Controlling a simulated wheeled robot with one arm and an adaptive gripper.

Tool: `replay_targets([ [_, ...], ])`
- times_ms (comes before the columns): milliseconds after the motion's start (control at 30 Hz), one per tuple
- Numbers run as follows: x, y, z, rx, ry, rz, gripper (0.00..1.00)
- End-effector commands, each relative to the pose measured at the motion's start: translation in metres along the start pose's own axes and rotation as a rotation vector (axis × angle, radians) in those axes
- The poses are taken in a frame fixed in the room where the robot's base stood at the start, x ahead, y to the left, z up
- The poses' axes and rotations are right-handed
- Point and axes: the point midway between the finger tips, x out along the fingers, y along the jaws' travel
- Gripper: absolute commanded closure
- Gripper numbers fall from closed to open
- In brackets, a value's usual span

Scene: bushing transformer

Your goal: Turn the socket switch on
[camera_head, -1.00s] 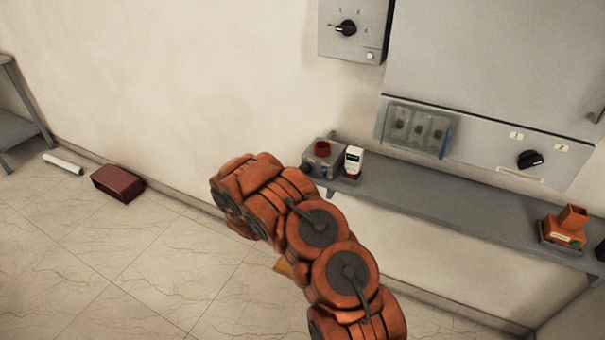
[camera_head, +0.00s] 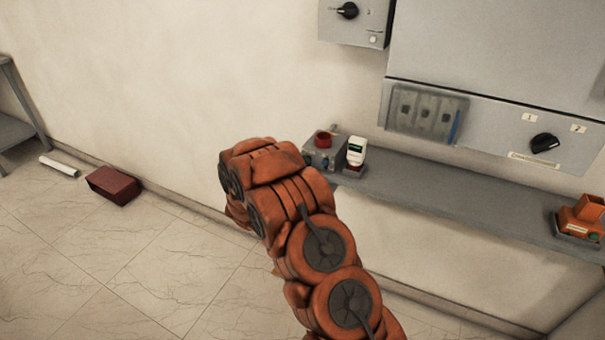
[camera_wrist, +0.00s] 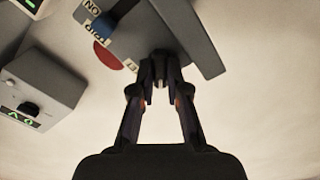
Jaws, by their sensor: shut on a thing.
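In the wrist view a grey unit with a red disc (camera_wrist: 107,55), an "ON" label (camera_wrist: 92,9) and a blue part (camera_wrist: 101,27) is close to my gripper. The fingertips hide the exact contact. In the head view my arm hides the gripper and what it holds.
In the head view a grey shelf (camera_head: 450,202) carries a grey box with a red top (camera_head: 324,152), a white device (camera_head: 356,151) and an orange unit (camera_head: 582,221). A grey cabinet (camera_head: 490,45) hangs above. A dark red box (camera_head: 113,185) lies on open floor.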

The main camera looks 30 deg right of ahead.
Motion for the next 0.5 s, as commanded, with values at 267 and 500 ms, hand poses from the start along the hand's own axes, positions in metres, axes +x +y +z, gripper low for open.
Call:
replay_targets([
  [267, -0.0006, -0.0049, 0.003, 0.266, -0.002, -0.003, 1.0],
  [500, -0.0004, -0.005, 0.0029, 0.494, -0.002, -0.003, 1.0],
])
